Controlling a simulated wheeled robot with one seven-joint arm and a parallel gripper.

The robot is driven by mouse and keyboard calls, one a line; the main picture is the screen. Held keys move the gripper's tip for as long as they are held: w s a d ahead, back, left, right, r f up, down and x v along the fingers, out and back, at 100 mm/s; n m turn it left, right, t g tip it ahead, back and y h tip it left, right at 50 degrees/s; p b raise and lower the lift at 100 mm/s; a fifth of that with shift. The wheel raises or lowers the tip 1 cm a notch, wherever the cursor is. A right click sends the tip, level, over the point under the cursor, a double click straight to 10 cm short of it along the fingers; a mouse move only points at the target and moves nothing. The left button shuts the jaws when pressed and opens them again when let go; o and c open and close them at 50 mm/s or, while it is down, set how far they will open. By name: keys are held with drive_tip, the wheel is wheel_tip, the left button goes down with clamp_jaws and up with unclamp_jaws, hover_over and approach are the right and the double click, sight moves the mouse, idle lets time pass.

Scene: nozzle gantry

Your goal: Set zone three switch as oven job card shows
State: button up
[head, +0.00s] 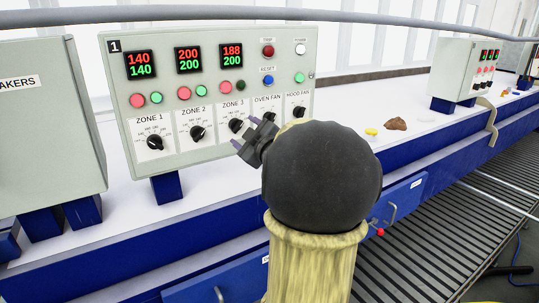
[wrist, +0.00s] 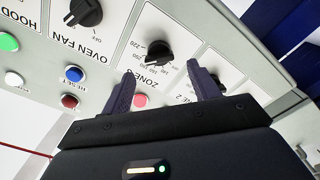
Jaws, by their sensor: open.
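The zone three switch (head: 236,125) is a black rotary knob on the oven control panel (head: 306,75) marked 1. It also shows in the wrist view (wrist: 159,51), upside down, on a white plate with a printed scale. I cannot clearly tell which number its pointer meets. The display above it (head: 231,56) reads red 188 over green 200. My gripper (head: 246,132) is open in front of this knob. In the wrist view its two dark fingers (wrist: 161,70) stand to either side of and short of the knob, with nothing between them. No job card is visible in either view.
Zone 1 (head: 155,142) and zone 2 (head: 197,133) knobs lie left; oven fan (head: 269,118) and hood fan (head: 299,112) knobs lie right. A breakers box (head: 45,130) stands left. A yellow item (head: 371,131) and a brown lump (head: 396,123) lie on the white bench.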

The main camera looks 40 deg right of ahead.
drive_tip(key=b+v, duration=0.3)
drive_tip(key=v, duration=1)
drive_tip(key=shift+b, duration=0.3)
drive_tip(key=w+a+f+m+g+b, duration=0.1)
drive_tip(key=w+a+f+m+g, duration=0.1)
drive_tip(key=a+f, duration=0.35)
drive_tip(key=w+a+f+m+g, duration=0.2)
drive_tip(key=w+f, duration=0.1)
drive_tip(key=f, duration=0.5)
drive_tip(key=w+a+f+m+g+b, duration=0.1)
drive_tip(key=w+a+f+m+g, duration=0.1)
drive_tip(key=a+f+g, duration=0.3)
drive_tip(key=s+a+f+g+y, duration=0.2)
drive_tip(key=s+a+f, duration=0.3)
drive_tip(key=a+f, duration=0.3)
drive_tip(key=s+a+f+g+y, duration=0.2)
drive_tip(key=s+a+f+g, duration=0.2)
drive_tip(key=a+f, duration=0.4)
drive_tip(key=shift+s+a, duration=0.3)
drive_tip(key=shift+s, duration=0.45)
